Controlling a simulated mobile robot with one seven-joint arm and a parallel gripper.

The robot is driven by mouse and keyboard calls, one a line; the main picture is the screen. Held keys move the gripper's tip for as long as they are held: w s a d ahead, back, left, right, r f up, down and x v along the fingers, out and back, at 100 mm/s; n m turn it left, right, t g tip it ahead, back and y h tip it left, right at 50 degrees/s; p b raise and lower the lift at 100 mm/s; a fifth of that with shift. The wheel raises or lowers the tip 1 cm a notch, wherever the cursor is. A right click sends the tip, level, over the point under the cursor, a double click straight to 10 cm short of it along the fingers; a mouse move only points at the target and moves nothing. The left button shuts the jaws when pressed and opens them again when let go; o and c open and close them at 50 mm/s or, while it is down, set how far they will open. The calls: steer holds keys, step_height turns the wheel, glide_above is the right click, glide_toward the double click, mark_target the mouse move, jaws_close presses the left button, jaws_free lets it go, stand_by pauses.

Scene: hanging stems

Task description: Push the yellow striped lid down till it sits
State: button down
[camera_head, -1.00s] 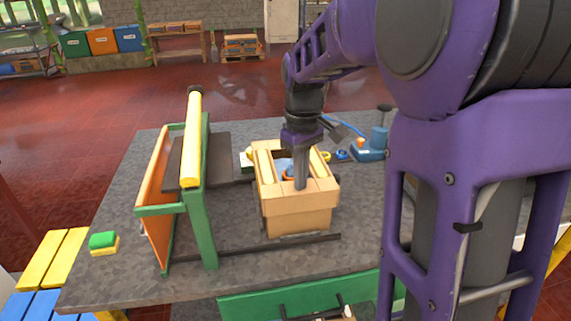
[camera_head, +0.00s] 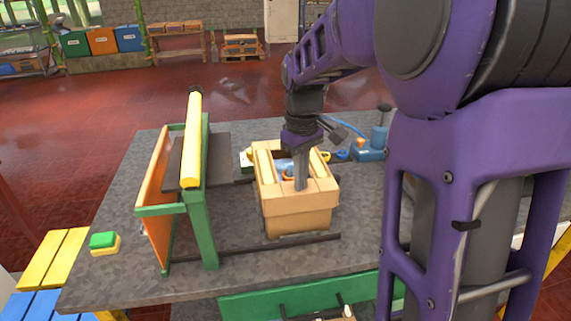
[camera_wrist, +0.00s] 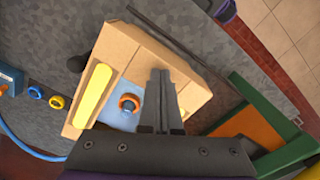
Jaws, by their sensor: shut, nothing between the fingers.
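A tan box (camera_head: 300,222) stands on the grey table, its upper part overhanging the lower part like a lid. Its top has an opening with a blue surface (camera_wrist: 118,88) and an orange ring (camera_wrist: 129,103) inside. A yellow bar (camera_wrist: 93,95) lies along one side of the opening in the wrist view. I cannot make out stripes clearly or tell how the lid sits. My gripper (camera_head: 300,187) points down, shut and empty, with its fingertips at the near top edge of the box. The fingers (camera_wrist: 160,75) also show over the tan top; I cannot tell if they touch.
A green frame with an orange panel (camera_head: 158,190) and a yellow bar (camera_head: 193,140) stands left of the box. A green and yellow block (camera_head: 104,242) lies at the table's left. A blue device (camera_head: 371,148) stands back right. Bare table (camera_head: 110,275) shows at the front left.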

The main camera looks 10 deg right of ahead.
stand_by(0.3)
step_height(320, 180, up, 7)
steer(key=p, duration=0.6)
steer(key=shift+f, duration=0.1)
step_height(320, 180, up, 2)
steer(key=shift+r, duration=0.1)
